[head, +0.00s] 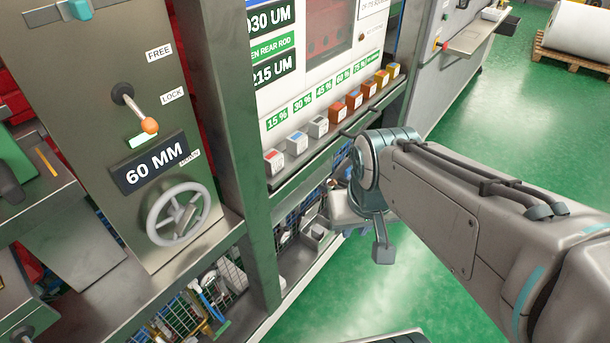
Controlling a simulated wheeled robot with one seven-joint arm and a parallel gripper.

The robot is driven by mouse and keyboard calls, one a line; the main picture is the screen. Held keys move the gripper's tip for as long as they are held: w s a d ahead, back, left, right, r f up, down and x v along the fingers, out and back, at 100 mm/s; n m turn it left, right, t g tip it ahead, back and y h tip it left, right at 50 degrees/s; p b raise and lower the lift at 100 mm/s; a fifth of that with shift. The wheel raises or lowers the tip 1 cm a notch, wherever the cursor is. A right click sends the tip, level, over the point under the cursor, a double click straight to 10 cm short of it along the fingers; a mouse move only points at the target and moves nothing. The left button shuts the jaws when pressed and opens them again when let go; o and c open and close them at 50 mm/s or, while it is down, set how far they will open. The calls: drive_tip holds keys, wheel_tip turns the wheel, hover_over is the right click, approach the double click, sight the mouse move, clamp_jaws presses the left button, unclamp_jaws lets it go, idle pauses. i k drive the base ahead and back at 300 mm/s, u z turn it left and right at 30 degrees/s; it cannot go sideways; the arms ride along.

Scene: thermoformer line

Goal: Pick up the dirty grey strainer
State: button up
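My arm reaches in from the right, and my gripper (362,232) hangs beside the lower shelf under the row of coloured blocks. One grey finger shows below the wrist; the other side blends with the wrist and shelf, so its opening is unclear. Small grey pieces (316,233) sit on the lower shelf just left of the gripper, partly in shadow. I cannot tell whether one of them is the dirty grey strainer. No strainer can be made out for certain, and part of the shelf is hidden behind my wrist.
A green-grey post (232,130) stands left of the shelf. A row of percentage-marked blocks (319,126) lies on the ledge above. A handwheel (178,213) and lever (148,124) are on the left panel. Wire baskets hold loose tools below. Green floor (490,130) is clear at right.

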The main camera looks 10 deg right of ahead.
sight(318, 233)
drive_tip(key=z, duration=2)
drive_tip(key=i, duration=1.9)
drive_tip(key=u, duration=3.4)
